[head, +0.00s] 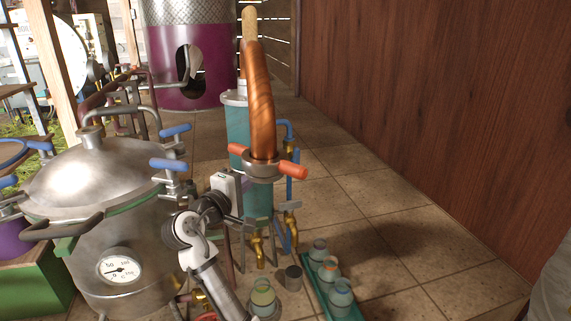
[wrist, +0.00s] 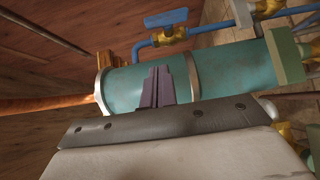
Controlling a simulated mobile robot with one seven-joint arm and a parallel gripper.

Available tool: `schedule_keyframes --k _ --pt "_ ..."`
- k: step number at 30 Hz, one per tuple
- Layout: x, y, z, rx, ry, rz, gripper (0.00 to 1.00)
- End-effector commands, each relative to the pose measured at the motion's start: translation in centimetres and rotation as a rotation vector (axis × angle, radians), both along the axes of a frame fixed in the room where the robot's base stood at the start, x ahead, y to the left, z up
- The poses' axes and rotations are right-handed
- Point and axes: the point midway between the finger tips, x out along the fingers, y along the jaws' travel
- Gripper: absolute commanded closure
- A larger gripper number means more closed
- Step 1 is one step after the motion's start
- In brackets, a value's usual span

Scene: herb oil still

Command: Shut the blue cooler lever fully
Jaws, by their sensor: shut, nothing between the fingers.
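The blue lever (wrist: 166,17) sits on a brass valve (wrist: 174,35) in a blue pipe at the top of the wrist view. It looks roughly in line with the pipe there. The teal cooler cylinder (wrist: 215,75) lies across the wrist view and stands upright in the head view (head: 237,125). My gripper (wrist: 158,72) is shut and empty, its dark fingers in front of the cylinder and apart from the lever. In the head view my gripper's white hand (head: 224,184) is left of the cooler; its fingertips and the lever cannot be made out.
A steel still pot (head: 105,190) with blue clamp handles stands left of my arm. A curved copper pipe (head: 259,100) with orange handles rises in front of the cooler. A green rack of jars (head: 318,284) stands on the tiles.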

Motion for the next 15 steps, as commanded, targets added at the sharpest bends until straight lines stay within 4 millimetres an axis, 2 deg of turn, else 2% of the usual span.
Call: schedule_keyframes --k 5,15 --pt "1.4 -0.9 0.3 -0.013 0.005 -0.012 1.00" --pt "7.8 -4.1 0.5 -0.012 0.004 -0.009 1.00"
